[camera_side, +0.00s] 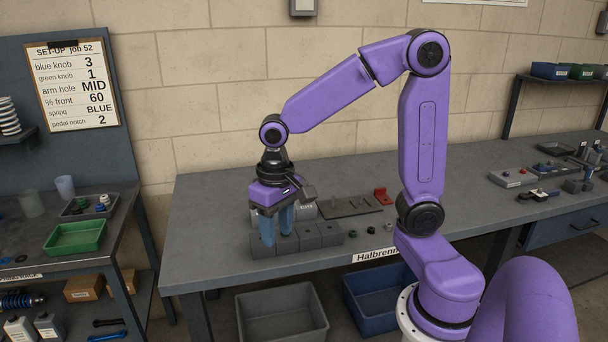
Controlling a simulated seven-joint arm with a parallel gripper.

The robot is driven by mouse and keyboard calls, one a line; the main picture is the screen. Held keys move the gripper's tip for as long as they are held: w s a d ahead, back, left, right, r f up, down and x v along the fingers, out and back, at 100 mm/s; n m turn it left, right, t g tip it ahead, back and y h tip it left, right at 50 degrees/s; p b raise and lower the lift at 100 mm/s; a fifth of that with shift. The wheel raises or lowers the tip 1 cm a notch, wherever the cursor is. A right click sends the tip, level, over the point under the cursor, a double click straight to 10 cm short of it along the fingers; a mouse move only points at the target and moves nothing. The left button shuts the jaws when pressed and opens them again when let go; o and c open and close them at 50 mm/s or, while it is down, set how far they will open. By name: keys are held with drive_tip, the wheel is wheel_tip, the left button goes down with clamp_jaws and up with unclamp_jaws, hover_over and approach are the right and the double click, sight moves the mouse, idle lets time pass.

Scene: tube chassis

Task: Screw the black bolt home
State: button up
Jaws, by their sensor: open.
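My gripper (277,232) points straight down at the front left of the grey bench. Its two blue fingers stand apart, over or against a row of grey blocks (312,237). I cannot tell whether the fingertips touch the blocks. I cannot make out a black bolt between the fingers; that spot is small and partly hidden by the fingers. Small dark pieces (371,231) lie on the bench to the right of the blocks, and I cannot tell whether one is the black bolt.
A dark plate (348,207) with upright pins and a red bracket (382,195) lie behind the blocks. A grey bin (282,315) and a blue bin (372,302) stand below the bench. A green tray (75,238) sits on the left bench. The bench's left end is clear.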

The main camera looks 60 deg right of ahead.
drive_tip(key=w+d+f+m, duration=0.2)
drive_tip(key=w+d+m, duration=1)
drive_tip(key=d+m, duration=0.15)
drive_tip(key=d+f+m, duration=0.1)
drive_tip(key=d+m, duration=0.3)
drive_tip(key=d, duration=0.3)
drive_tip(key=w+d+f+m, duration=0.1)
drive_tip(key=d+f+m, duration=0.1)
drive_tip(key=d+m, duration=0.2)
drive_tip(key=w+d+f+m, duration=0.1)
drive_tip(key=d+m, duration=0.3)
drive_tip(key=d, duration=0.6)
drive_tip(key=shift+d+f, duration=0.25)
drive_tip(key=shift+f, duration=0.1)
drive_tip(key=shift+s+f, duration=0.1)
drive_tip(key=shift+f, duration=3.3)
drive_tip(key=n, duration=2.4)
clamp_jaws()
drive_tip(key=m, duration=0.5)
drive_tip(key=shift+f, duration=0.1)
